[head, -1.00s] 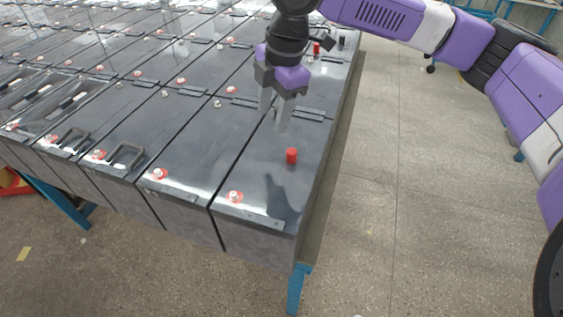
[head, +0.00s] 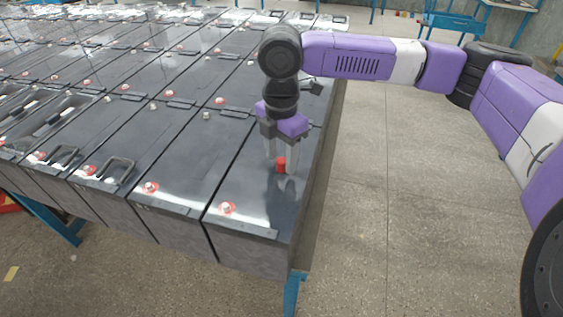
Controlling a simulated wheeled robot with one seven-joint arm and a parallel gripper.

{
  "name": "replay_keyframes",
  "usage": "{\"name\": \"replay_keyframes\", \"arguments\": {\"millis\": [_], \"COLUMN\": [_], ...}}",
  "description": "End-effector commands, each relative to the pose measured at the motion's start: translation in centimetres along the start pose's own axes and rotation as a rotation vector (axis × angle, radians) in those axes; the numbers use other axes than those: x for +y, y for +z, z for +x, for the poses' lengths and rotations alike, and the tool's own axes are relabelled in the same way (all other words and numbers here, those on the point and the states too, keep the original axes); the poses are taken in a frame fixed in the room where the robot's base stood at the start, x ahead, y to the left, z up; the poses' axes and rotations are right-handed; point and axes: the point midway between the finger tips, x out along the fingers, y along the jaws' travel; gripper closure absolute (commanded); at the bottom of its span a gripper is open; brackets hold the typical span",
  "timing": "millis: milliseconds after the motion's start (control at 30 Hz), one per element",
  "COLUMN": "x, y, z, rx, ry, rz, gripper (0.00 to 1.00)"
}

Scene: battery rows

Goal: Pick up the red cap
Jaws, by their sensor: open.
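The red cap (head: 281,166) stands upright on the dark top of the battery (head: 246,185) at the near right corner of the rows. My gripper (head: 281,163) points down over that battery, with its fingers open. In this view the cap shows between the two grey fingers, one to its left and one to its right. I cannot tell whether either finger touches the cap. The fingertips are low, close to the battery top.
Rows of dark batteries (head: 155,135) with red-ringed terminals (head: 227,208) fill the left. Two raised black handles (head: 115,170) stand on nearby batteries. The table's blue leg (head: 292,293) is at the near corner. The floor (head: 375,215) to the right is clear.

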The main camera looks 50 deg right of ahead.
Motion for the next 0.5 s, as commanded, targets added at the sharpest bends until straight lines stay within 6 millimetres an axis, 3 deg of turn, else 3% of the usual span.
{"name": "replay_keyframes", "arguments": {"millis": [233,467,500], "x": [0.01,0.01,0.01], "y": [0.0,-0.01,-0.01], "z": [0.16,0.14,0.13], "rx": [0.0,0.0,0.0], "ry": [0.001,0.0,0.0], "rz": [0.0,0.0,0.0], "gripper": [0.54,0.99,1.0]}}
